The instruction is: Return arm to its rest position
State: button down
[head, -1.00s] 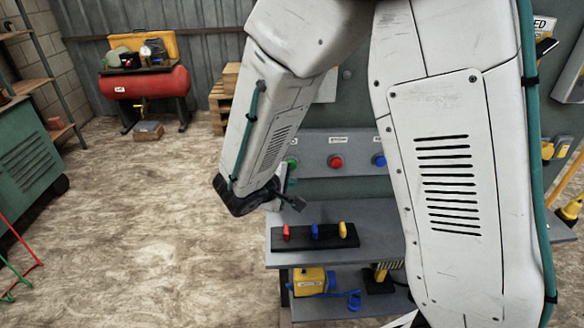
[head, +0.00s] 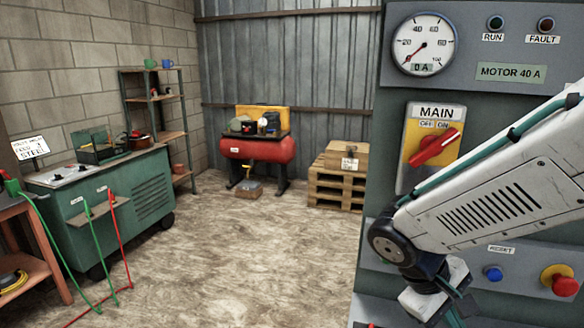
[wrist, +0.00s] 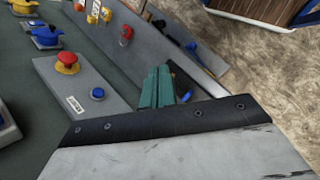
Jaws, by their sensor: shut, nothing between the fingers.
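My arm, white with a teal cable, reaches in from the right edge of the head view in front of the grey control panel (head: 390,75). It bends down at a dark wrist joint. My gripper (head: 455,316) is at the bottom edge there, partly cut off. In the wrist view its teal fingers (wrist: 157,87) are together with nothing between them. They are beside the panel's sloped button strip, which carries a red knob on yellow (wrist: 67,62) and a blue button (wrist: 97,94). My white arm link fills the lower part of the wrist view.
The panel has a gauge (head: 422,44) reading 0 A and a red MAIN switch (head: 435,147). A green cabinet (head: 140,190), a shelf rack (head: 160,95), a red compressor (head: 258,149) and pallets (head: 335,188) stand further off.

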jog(key=s+r+m+t+y, duration=0.2)
jog(key=s+r+m+y, duration=0.3)
jog(key=s+r, duration=0.4)
jog(key=shift+s+a+r+t+y, duration=0.3)
jog(key=shift+s+a+r+y, duration=0.1)
jog(key=shift+s+y, duration=0.35)
